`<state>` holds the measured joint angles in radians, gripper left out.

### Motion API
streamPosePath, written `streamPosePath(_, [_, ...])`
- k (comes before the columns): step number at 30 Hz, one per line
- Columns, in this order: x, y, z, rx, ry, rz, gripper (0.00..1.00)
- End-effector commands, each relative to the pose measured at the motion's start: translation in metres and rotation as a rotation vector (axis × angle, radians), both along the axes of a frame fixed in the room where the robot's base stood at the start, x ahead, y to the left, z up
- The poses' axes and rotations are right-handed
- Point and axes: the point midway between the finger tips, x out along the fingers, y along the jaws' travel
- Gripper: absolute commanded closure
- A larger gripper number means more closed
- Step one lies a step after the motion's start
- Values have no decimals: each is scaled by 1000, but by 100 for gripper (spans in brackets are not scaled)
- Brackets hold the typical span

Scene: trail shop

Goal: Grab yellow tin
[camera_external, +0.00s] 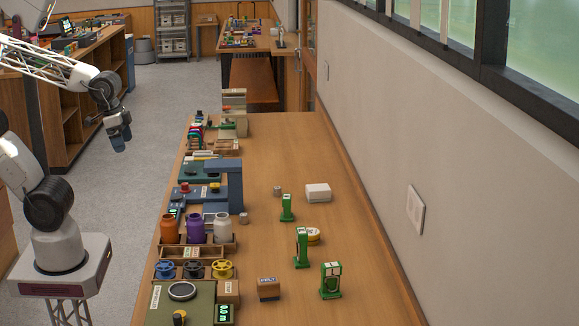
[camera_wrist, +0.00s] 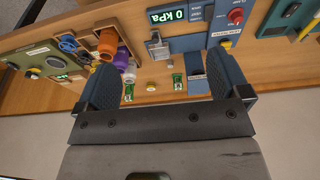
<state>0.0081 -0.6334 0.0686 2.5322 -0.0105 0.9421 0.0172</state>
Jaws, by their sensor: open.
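The yellow tin (camera_external: 313,234) is a low round tin with a pale top. It sits on the long wooden bench (camera_external: 350,285), just behind and partly hidden by a green upright item (camera_external: 301,247). A small yellow round thing (camera_wrist: 151,87) between the fingers in the wrist view looks like the same tin, far off. My gripper (camera_external: 118,138) hangs in the air left of the bench, over the floor and well away from the tin. In the wrist view my gripper (camera_wrist: 165,82) is open with nothing between its fingers.
Other green upright items (camera_external: 287,208) (camera_external: 330,281) stand near the tin. A white box (camera_external: 318,192) is behind it and a small labelled box (camera_external: 268,288) in front. A bottle rack (camera_external: 196,250) and instruments line the bench's left edge. A wall bounds the right.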

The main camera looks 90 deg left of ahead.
Motion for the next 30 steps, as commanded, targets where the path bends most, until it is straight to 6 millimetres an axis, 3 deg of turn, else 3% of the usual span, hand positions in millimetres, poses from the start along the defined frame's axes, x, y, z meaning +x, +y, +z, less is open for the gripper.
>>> streamPosePath(11, [0, 0, 0, 0, 0, 0, 6])
streamPosePath(14, [0, 0, 0, 0, 0, 0, 14])
streamPosePath(23, [1, 0, 0, 1, -2, -5, 14])
streamPosePath(30, [23, -1, 3, 30, -33, -109, 14])
